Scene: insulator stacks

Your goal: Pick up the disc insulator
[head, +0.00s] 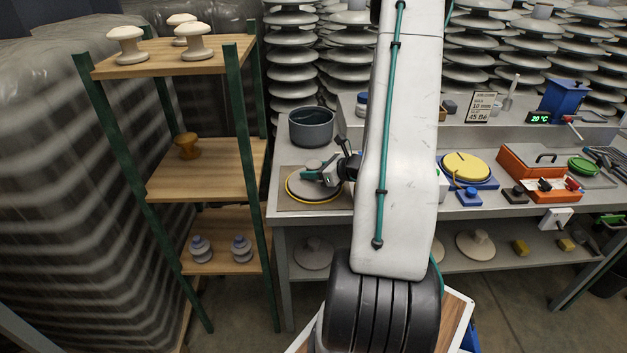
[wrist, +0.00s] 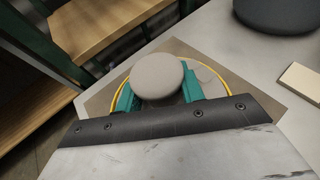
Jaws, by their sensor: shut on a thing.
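The disc insulator (head: 306,188) is a grey disc with a rounded cap, at the left end of the workbench, over a brown mat with a yellow ring around it. In the wrist view its pale grey cap (wrist: 157,79) sits between the two teal fingers of my gripper (wrist: 158,88). My gripper (head: 330,172) is shut on the cap. Part of the disc is hidden behind my gripper and arm. I cannot tell whether its underside touches the mat.
A dark grey pot (head: 311,128) stands just behind the insulator. A wooden shelf rack (head: 205,170) with green posts and several small insulators stands to the left. A yellow disc on a blue base (head: 466,168) and an orange toolbox (head: 540,172) occupy the bench at right.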

